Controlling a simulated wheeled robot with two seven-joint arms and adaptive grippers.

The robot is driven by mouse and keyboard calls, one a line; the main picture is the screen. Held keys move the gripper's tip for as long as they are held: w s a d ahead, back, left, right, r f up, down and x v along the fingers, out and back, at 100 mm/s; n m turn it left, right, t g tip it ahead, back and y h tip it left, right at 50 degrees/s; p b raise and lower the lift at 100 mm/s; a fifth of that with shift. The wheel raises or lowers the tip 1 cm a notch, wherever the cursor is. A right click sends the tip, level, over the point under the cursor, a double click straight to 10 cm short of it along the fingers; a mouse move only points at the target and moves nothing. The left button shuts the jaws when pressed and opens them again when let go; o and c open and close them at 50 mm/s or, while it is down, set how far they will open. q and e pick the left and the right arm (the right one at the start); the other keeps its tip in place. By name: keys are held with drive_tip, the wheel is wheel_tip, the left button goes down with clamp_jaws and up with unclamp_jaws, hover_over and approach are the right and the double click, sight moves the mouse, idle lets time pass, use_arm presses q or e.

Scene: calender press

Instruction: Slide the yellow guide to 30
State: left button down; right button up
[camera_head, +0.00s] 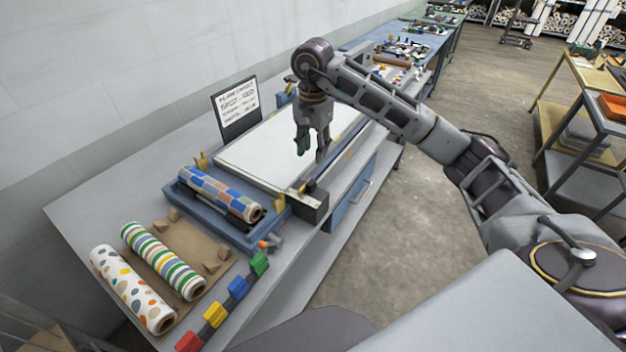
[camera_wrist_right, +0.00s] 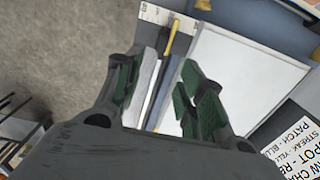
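The yellow guide (camera_wrist_right: 170,38) is a thin yellow piece on the rail along the edge of the white press bed (camera_wrist_right: 245,65). In the head view it appears as a small yellow piece (camera_head: 308,187) near the rail's near end, beside the black end block (camera_head: 308,208). A pale strip with dark marks (camera_wrist_right: 156,14) crosses that end in the wrist view; its numbers are unreadable. My right gripper (camera_head: 312,153) points down above the bed's right edge, with green-padded fingers apart and nothing between them. It also shows open in the wrist view (camera_wrist_right: 157,88), apart from the guide. My left gripper is out of view.
A sign (camera_head: 236,106) stands behind the bed. A blue tray (camera_head: 222,226) with a checked roll (camera_head: 220,194) sits in front. Striped (camera_head: 162,260) and dotted (camera_head: 132,288) rolls lie further left. Coloured clips (camera_head: 238,287) line the bench edge. Open floor lies right.

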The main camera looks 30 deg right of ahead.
sight(313, 180)
drive_tip(key=shift+f+p, duration=0.95)
drive_tip(key=shift+f, duration=5)
clamp_jaws()
